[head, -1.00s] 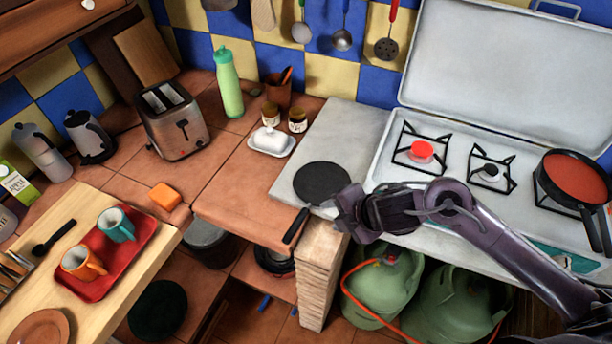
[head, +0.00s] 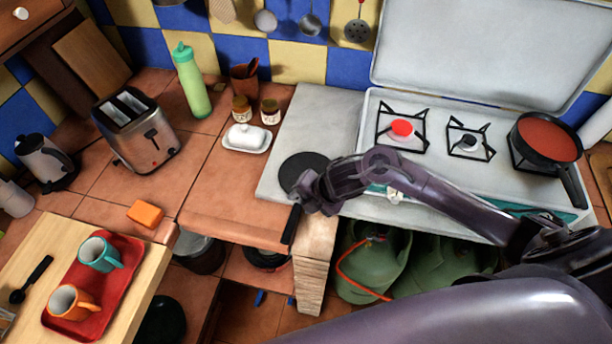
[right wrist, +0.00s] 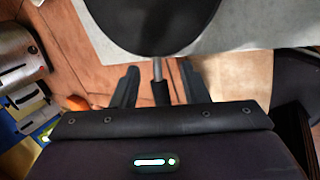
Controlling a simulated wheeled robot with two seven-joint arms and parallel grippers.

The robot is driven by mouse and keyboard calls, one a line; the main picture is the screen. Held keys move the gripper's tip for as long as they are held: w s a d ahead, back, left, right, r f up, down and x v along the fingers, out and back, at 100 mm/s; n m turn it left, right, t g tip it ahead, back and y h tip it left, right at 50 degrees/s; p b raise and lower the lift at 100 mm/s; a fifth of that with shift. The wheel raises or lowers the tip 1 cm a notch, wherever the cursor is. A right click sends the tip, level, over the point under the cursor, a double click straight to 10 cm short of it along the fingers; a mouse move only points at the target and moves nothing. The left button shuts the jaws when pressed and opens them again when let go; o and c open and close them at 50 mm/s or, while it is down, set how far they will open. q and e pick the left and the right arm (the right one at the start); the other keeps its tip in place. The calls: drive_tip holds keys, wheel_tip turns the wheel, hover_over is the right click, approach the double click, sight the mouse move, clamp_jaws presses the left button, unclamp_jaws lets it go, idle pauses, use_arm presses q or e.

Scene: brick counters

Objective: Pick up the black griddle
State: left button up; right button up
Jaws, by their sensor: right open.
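The black griddle (head: 303,168) is a flat round pan lying on the white slab left of the stove. Its dark handle (head: 291,224) sticks out over the slab's front edge. My right gripper (head: 303,196) is at the handle end nearest the disc and hides part of it. In the right wrist view the griddle's disc (right wrist: 150,22) is at the top, and its handle (right wrist: 160,84) runs down between the two spread fingers of my right gripper (right wrist: 158,88). The fingers are apart, with a gap on each side of the handle. My left gripper is not seen.
The white slab (head: 325,115) adjoins the stove, where a pan of red sauce (head: 545,140) stands at the right. A butter dish (head: 247,138) and jars stand to the left. Below are a brick post (head: 315,260) and green gas bottles (head: 372,268).

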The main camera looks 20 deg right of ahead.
clamp_jaws()
idle(0.3)
drive_tip(key=shift+r, duration=0.1)
